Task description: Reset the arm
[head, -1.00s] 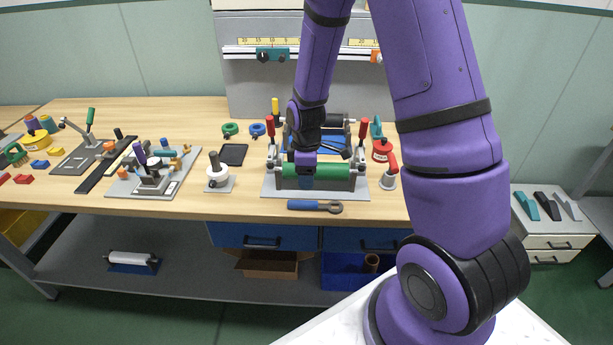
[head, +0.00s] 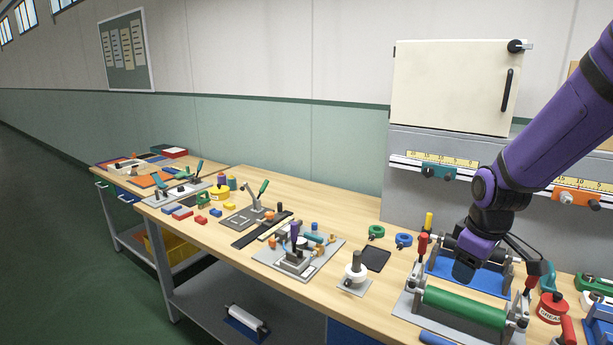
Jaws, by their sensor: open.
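My purple arm reaches in from the right in the head view.
A white cabinet (head: 447,83) hangs behind.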

